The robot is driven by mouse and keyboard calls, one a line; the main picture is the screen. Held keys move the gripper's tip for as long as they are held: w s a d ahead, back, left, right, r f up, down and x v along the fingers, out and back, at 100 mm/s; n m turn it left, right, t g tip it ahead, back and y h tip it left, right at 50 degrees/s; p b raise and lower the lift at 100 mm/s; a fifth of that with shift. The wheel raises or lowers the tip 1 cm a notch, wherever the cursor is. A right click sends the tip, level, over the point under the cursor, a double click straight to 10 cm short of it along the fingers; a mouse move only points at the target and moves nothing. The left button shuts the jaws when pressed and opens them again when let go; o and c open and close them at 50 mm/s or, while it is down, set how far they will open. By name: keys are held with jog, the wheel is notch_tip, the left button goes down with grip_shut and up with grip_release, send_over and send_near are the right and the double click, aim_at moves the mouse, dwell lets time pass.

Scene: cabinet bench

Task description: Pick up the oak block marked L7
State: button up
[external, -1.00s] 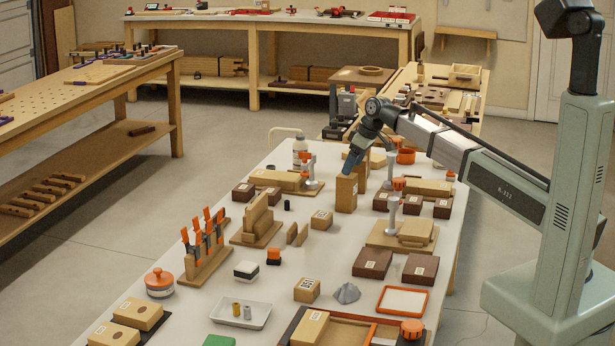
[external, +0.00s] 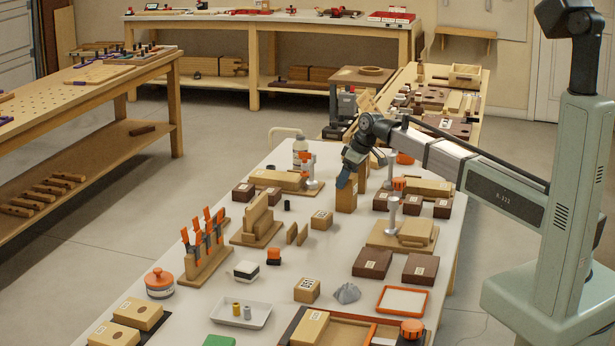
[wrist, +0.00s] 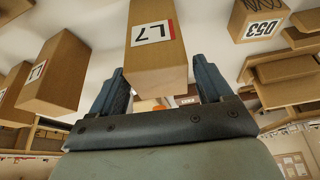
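The oak block marked L7 (wrist: 155,62) is in the upper middle of the wrist view, its white label with a red edge facing the camera. My gripper (wrist: 163,88) is open, with one dark finger on each side of the block's near end. A narrow gap shows at the right finger; contact at the left finger cannot be told. In the external view my gripper (external: 346,177) is low at the top of an upright tan block (external: 346,198) standing on the white bench. Its label does not show there, and my fingers partly cover its top.
Another labelled block (wrist: 57,72) stands to the left in the wrist view, and a block marked D53 (wrist: 262,18) to the right. Dark blocks (external: 381,201) and a clamp stand (external: 393,217) are close to the right in the external view.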

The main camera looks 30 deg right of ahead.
jog(key=c, duration=1.4)
